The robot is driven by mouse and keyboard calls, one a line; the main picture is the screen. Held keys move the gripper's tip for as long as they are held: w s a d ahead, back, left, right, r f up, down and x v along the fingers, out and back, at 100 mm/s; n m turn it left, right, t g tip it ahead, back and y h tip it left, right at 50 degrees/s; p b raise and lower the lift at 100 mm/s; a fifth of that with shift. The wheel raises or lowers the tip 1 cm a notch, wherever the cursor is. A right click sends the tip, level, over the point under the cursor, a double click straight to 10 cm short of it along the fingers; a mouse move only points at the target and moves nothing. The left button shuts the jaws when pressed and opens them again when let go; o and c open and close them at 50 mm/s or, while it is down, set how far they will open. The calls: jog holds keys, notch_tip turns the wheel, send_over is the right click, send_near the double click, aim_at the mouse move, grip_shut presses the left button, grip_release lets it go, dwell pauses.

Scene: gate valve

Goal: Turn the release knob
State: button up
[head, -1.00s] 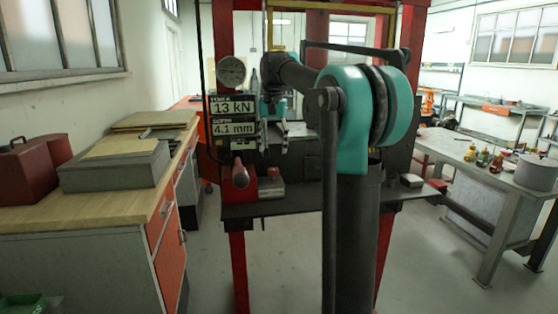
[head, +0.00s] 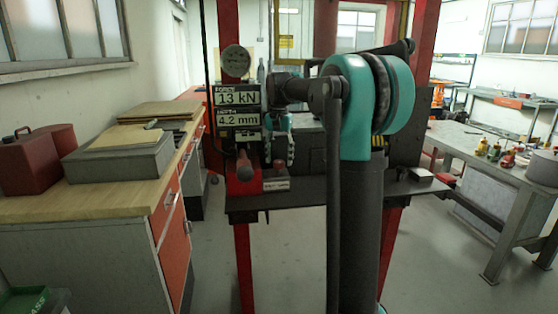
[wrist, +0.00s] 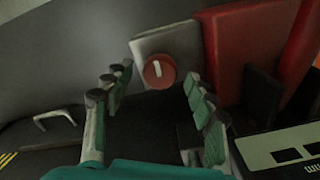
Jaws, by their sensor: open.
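The release knob (wrist: 159,71) is a red round knob with a white pointer mark, set on a pale grey plate (wrist: 176,44) in the wrist view. The mark stands nearly upright, tilted slightly. My gripper (wrist: 156,82) is open, with its teal and grey fingers to the left and right of the knob. The knob shows between the fingertips, and I see no contact. In the head view my gripper (head: 279,149) is at the red press, right of its displays, fingers pointing down.
The press has a dial gauge (head: 235,60) and displays (head: 238,108) reading 13 kN and 4.2 mm. In the wrist view a red block (wrist: 250,45) stands close right of the knob. A wooden-topped workbench (head: 110,204) is left, a grey table (head: 490,165) right.

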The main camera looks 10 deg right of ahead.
jog(key=shift+f, duration=0.45)
jog(key=c, duration=1.1)
jog(key=shift+c, duration=0.2)
